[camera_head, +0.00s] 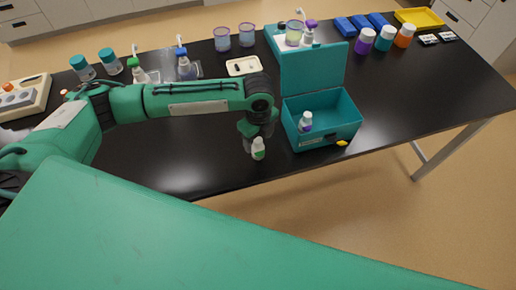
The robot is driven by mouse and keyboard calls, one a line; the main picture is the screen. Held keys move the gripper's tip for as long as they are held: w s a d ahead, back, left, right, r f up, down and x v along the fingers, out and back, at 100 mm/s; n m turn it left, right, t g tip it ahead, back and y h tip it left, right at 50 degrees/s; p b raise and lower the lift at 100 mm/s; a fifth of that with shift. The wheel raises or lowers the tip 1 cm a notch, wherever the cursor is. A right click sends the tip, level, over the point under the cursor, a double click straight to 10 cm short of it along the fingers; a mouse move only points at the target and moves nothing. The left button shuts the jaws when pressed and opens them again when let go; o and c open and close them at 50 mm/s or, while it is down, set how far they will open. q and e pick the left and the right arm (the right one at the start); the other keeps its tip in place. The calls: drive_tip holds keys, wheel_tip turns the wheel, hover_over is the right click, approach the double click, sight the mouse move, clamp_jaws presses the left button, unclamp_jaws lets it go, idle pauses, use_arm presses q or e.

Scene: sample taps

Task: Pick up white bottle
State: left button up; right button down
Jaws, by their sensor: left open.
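A small white bottle (258,151) with green on its upper part stands on the black table near its front edge. My left gripper (254,142) points down right at this bottle, with its jaws open. The fingers are small and dark here, and I cannot tell whether they touch the bottle. Another white bottle (306,120) with purple at its base is inside the open teal box (350,128), to the right of the gripper. My right gripper is out of view.
The teal box's raised lid (312,68) stands behind it. A yellow piece (342,143) is at its front. Wash bottles, jars (108,62) and purple cups (222,39) line the back. A white tray (243,66) lies behind my arm.

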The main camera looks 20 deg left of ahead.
sight(258, 148)
use_arm(q)
wheel_tip(258, 148, down, 3)
drive_tip(key=shift+f+p, duration=0.2)
drive_tip(key=shift+p, duration=0.25)
drive_tip(key=shift+f, duration=0.15)
drive_tip(key=c, duration=1.1)
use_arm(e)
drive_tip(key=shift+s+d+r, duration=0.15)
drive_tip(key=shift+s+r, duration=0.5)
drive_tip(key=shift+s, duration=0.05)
